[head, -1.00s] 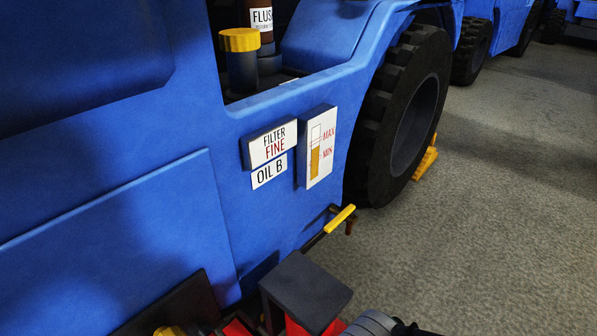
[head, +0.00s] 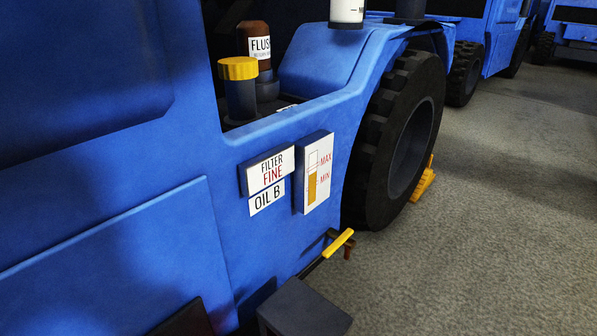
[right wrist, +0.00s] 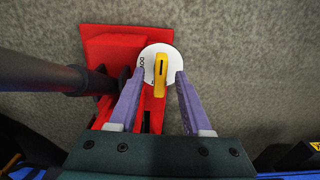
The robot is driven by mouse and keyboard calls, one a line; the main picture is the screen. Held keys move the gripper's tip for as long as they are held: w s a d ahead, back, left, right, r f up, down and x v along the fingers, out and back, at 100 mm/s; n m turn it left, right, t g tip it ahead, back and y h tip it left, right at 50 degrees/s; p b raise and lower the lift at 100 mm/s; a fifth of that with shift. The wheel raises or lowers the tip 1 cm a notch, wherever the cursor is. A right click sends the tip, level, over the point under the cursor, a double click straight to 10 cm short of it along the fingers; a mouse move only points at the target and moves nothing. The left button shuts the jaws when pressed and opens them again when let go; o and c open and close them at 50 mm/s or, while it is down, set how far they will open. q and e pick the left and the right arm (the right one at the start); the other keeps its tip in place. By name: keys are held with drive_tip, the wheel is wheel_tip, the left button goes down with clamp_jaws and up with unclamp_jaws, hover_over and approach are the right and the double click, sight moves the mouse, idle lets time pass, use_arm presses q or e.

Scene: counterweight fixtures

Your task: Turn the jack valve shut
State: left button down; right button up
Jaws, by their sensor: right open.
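The jack valve shows in the right wrist view as a yellow bar handle (right wrist: 160,78) on a round white disc (right wrist: 173,58) with partly hidden black lettering. The handle stands nearly upright in the picture. The disc sits on the red jack (right wrist: 105,48). My right gripper (right wrist: 159,74) is open, its two purple fingers on either side of the handle with gaps to it. The fingertips overlap the disc's edges in this view; I cannot tell whether they touch it. My left gripper is not in view.
A dark bar (right wrist: 45,72) crosses the left of the wrist view, close to the left finger. In the head view are a blue vehicle (head: 110,255), its tyre (head: 365,180), a yellow-handled tap (head: 338,243) and a dark grey block (head: 303,310). Grey floor (head: 480,250) is clear at right.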

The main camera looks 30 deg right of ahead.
wheel_tip(320, 180, up, 10)
drive_tip(key=p, duration=0.9)
drive_tip(key=shift+f, duration=0.1)
